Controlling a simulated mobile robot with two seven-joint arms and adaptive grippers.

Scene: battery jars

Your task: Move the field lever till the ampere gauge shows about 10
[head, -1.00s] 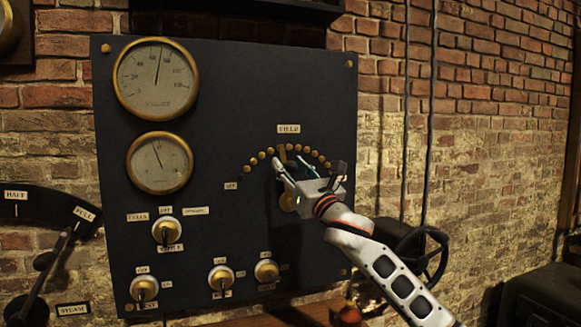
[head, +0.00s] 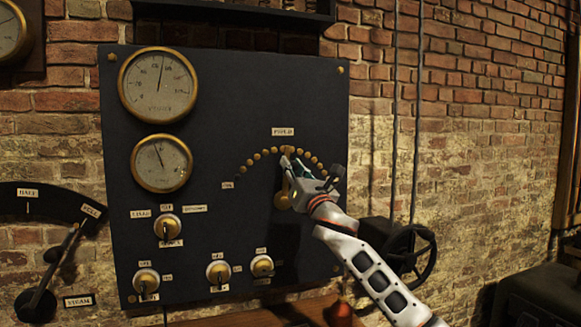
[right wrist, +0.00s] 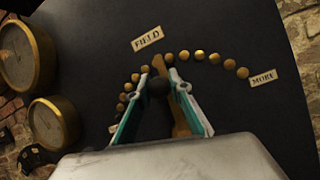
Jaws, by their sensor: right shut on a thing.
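The field lever (head: 285,187) is a brass arm on the dark panel, pointing nearly straight up from its pivot below an arc of brass studs. The right gripper also shows in the head view (head: 292,166), covering part of the lever. The ampere gauge (head: 162,163) is the lower brass-rimmed dial; its needle points up and slightly left, and its numbers are too small to read. My left gripper is not in view.
A larger gauge (head: 158,85) sits above the ampere gauge. Several brass switches (head: 167,227) line the lower panel. A steam lever (head: 52,268) stands at the left, and a dark handwheel (head: 411,252) is at the right beside my right arm.

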